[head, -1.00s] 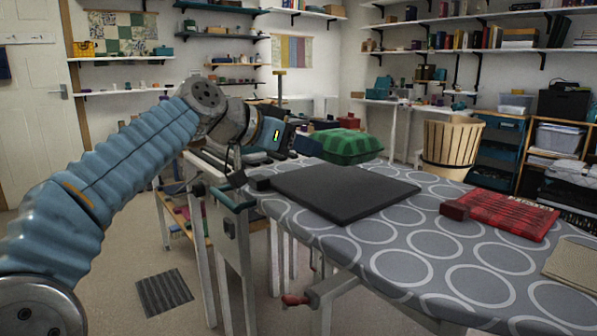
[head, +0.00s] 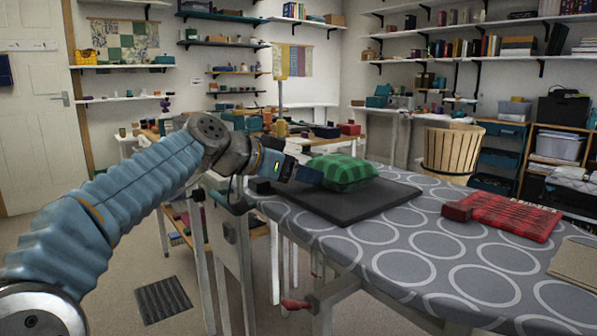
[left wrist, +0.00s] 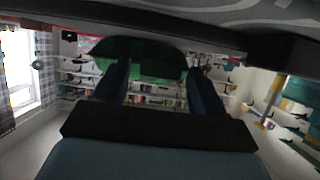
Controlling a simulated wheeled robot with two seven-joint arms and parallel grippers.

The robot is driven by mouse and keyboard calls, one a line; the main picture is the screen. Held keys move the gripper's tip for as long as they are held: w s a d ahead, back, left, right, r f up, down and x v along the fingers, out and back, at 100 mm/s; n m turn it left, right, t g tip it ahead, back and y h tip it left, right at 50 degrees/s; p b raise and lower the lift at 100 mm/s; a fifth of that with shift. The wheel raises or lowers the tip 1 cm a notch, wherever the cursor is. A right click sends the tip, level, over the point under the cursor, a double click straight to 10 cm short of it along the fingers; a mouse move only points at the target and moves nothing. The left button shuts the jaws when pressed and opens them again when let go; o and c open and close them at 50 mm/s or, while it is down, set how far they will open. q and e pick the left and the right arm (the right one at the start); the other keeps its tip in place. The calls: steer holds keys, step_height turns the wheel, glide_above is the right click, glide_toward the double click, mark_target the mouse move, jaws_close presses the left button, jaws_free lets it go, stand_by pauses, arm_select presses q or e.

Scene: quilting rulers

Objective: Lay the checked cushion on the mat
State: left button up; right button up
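The gripper appears shut on the cushion. My right gripper is not in view.
The mat lies on a grey ironing board (head: 430,245) with a ring pattern. A small dark block (head: 261,185) sits near the mat's left corner. A red plaid cloth (head: 512,216), a dark red block (head: 457,211) and a beige piece (head: 577,262) lie to the right. A wooden basket (head: 451,152) stands behind.

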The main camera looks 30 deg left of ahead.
arm_select(q)
steer(key=shift+r, duration=0.25)
steer(key=v, duration=1.2)
